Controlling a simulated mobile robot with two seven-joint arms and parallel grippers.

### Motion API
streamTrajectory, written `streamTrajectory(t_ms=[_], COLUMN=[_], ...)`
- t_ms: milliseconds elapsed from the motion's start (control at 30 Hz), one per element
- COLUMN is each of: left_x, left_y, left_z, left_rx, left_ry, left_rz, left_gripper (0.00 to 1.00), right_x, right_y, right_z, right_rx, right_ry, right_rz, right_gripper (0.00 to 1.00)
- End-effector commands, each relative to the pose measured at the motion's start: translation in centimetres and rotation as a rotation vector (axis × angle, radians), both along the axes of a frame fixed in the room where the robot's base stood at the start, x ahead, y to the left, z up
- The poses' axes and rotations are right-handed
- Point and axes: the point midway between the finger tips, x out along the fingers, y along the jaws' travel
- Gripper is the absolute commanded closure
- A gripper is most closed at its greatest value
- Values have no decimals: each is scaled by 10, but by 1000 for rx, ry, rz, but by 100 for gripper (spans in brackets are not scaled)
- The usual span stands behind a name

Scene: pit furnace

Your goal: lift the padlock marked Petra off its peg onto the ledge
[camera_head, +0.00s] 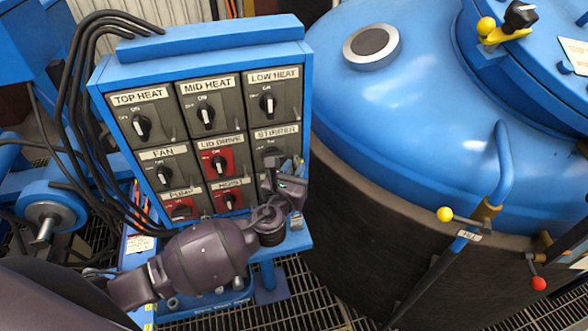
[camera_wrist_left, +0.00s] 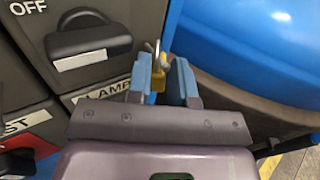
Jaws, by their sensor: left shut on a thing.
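A small brass padlock (camera_wrist_left: 157,78) shows in the left wrist view between the blue fingers of my left gripper (camera_wrist_left: 161,80). The fingers are shut on its body, and its thin shackle rises above them. Any name on it is hidden or too small to read. The peg cannot be clearly made out. In the head view my left gripper (camera_head: 291,168) is at the right edge of the switch panel, by the STIRRER switch, where the padlock is too small to tell. The blue ledge (camera_head: 299,242) runs below the panel, partly hidden by my left arm. My right gripper is not in view.
The switch panel (camera_head: 205,90) carries several rotary switches, including red LID DRIVE (camera_head: 220,163) and HOIST ones. A small grey object (camera_head: 297,222) stands at the ledge's right end. The large blue furnace (camera_head: 420,100) is close on the right. Black cables (camera_head: 75,110) hang at the left.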

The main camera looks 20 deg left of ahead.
Motion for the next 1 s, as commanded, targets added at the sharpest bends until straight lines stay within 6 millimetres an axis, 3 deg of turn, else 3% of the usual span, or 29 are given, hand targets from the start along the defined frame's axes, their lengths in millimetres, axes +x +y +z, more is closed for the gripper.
streamTrajectory(t_ms=[1000], left_x=[-22], left_y=[-15], left_z=[-2], left_rx=[-1], left_ry=[4], left_rz=[-3], left_gripper=[100], right_x=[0], right_y=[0], right_z=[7], right_rx=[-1], right_ry=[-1], right_rz=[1], right_gripper=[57])
